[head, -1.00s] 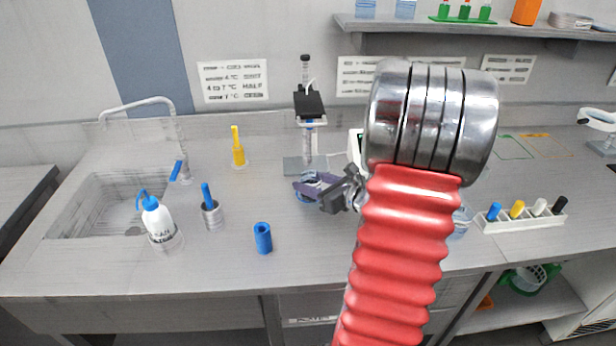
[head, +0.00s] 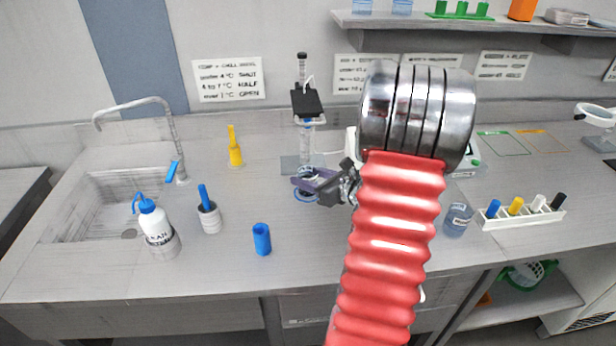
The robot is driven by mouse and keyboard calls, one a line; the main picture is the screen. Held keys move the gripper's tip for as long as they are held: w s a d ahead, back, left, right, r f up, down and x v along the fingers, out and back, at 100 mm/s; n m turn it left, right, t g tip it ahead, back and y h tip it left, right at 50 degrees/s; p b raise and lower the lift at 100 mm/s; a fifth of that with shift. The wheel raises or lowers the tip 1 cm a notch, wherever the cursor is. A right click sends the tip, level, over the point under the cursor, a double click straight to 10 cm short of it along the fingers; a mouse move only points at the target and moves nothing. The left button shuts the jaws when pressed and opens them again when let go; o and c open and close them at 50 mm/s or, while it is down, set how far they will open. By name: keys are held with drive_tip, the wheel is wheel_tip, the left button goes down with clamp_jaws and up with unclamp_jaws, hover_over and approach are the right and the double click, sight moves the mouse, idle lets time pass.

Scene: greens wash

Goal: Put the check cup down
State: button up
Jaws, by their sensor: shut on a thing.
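My gripper (head: 303,183) is in the middle of the bench in the head view, below the black-headed stand. Its purple-grey jaws are shut on a small clear cup with blue edges (head: 307,196), which I take for the check cup. The jaws hide part of the cup. It looks upright, at the front of the stand's grey base (head: 290,164). I cannot tell whether its bottom touches the bench. My arm crosses the right middle of the view.
A blue cylinder (head: 262,239), a holder with a blue-handled tool (head: 210,218) and a wash bottle (head: 157,223) stand left. A clear beaker (head: 457,220) and marker rack (head: 523,217) are right.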

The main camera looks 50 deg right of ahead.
drive_tip(key=o, duration=1.1)
drive_tip(key=shift+f, duration=0.1)
drive_tip(key=shift+o, duration=0.2)
drive_tip(key=shift+s+r, duration=0.25)
drive_tip(key=shift+s, duration=0.1)
drive_tip(key=v, duration=1.1)
drive_tip(key=shift+s, duration=0.15)
drive_tip(key=shift+x, duration=5.8)
